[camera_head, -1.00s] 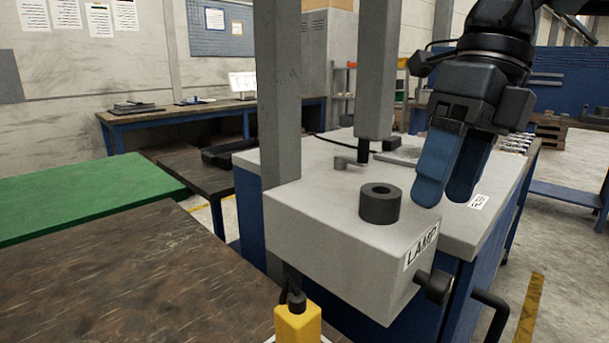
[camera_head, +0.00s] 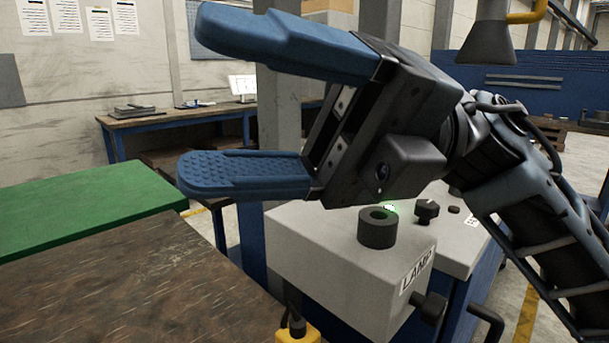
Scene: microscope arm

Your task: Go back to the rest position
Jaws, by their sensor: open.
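My gripper (camera_head: 225,105) is large in the upper middle of the head view, close to the camera. Its two blue fingers point left and stand wide apart, with nothing between them. My arm comes in from the right edge. Below the gripper is a grey box marked LAMP (camera_head: 330,257) with a dark ring-shaped part (camera_head: 378,228) on top. The gripper is above it and apart from it. The gripper hides much of the grey column behind it.
A dark knob (camera_head: 427,211) and a small green glow show beside the ring. A brown tabletop (camera_head: 130,280) and a green surface (camera_head: 90,210) lie at left. A yellow object (camera_head: 298,333) is at the bottom edge. A grey cone-shaped lamp (camera_head: 487,35) hangs at upper right.

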